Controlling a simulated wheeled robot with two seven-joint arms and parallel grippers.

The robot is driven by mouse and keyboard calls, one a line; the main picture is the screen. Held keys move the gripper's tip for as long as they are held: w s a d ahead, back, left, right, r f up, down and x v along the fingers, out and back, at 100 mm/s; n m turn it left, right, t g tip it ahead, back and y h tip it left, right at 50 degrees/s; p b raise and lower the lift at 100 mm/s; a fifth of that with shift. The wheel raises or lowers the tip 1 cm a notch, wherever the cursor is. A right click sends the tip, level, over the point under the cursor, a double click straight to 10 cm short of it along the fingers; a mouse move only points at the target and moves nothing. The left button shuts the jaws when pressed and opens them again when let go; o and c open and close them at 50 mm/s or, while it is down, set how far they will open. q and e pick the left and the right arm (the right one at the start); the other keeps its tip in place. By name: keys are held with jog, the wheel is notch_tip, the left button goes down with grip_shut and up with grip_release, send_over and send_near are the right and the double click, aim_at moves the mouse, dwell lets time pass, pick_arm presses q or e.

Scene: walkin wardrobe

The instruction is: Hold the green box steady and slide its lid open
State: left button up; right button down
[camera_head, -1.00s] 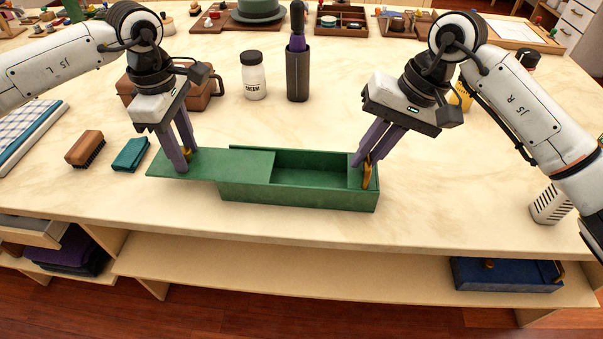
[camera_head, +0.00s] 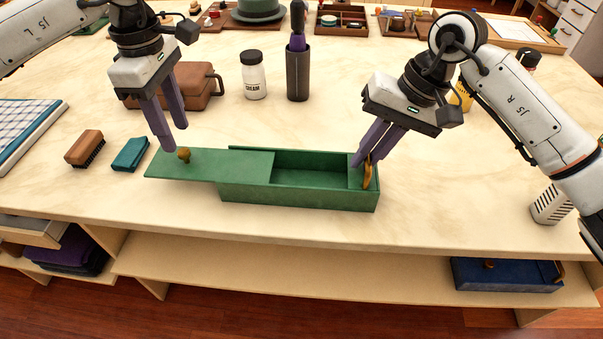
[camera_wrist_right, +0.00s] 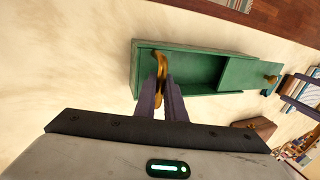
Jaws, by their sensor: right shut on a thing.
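The green box (camera_head: 300,196) sits on the table with its right half open and its inside showing empty. Its green lid (camera_head: 215,168) is slid to the left, overhanging the box's left end, with a brass knob (camera_head: 184,154) near its left end. My left gripper (camera_head: 178,139) is above the knob, fingers apart, holding nothing. My right gripper (camera_head: 362,160) is shut on the brass handle (camera_head: 368,172) at the box's right end. The right wrist view also shows the handle (camera_wrist_right: 160,66) between the fingers, and the box (camera_wrist_right: 185,92) with its lid (camera_wrist_right: 240,73) shifted away.
A brush (camera_head: 85,148) and a folded teal cloth (camera_head: 130,154) lie left of the lid. A brown case (camera_head: 200,88), a cream jar (camera_head: 253,76) and a dark holder (camera_head: 298,75) stand behind. The table's front edge is close to the box.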

jog(key=shift+f, duration=0.15)
jog(key=c, duration=1.7)
grip_release()
jog(key=shift+c, duration=0.2)
